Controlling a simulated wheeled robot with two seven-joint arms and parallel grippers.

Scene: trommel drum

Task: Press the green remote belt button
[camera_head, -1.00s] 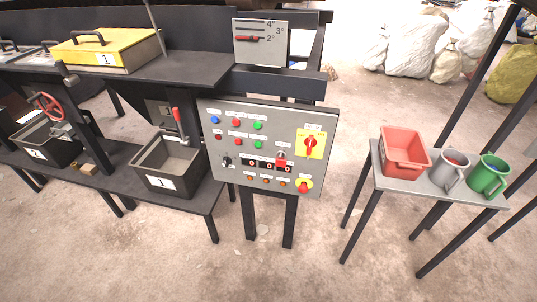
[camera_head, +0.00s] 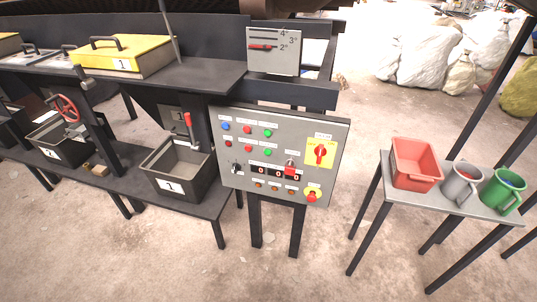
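A grey control panel (camera_head: 240,192) stands upright on dark legs in the middle of the head view. It carries two green buttons: an upper one (camera_head: 268,133) and a lower one (camera_head: 267,152), each at the right end of a row. Blue and red buttons sit to their left. The labels are too small to read, so I cannot tell which green button is the remote belt one. Neither of my grippers is in view.
A red rotary switch (camera_head: 320,152) on a yellow plate and a red stop button (camera_head: 311,197) sit at the panel's right. A small table (camera_head: 440,205) holds a red bin and two mugs. A black bin (camera_head: 178,187) stands left. Floor in front is clear.

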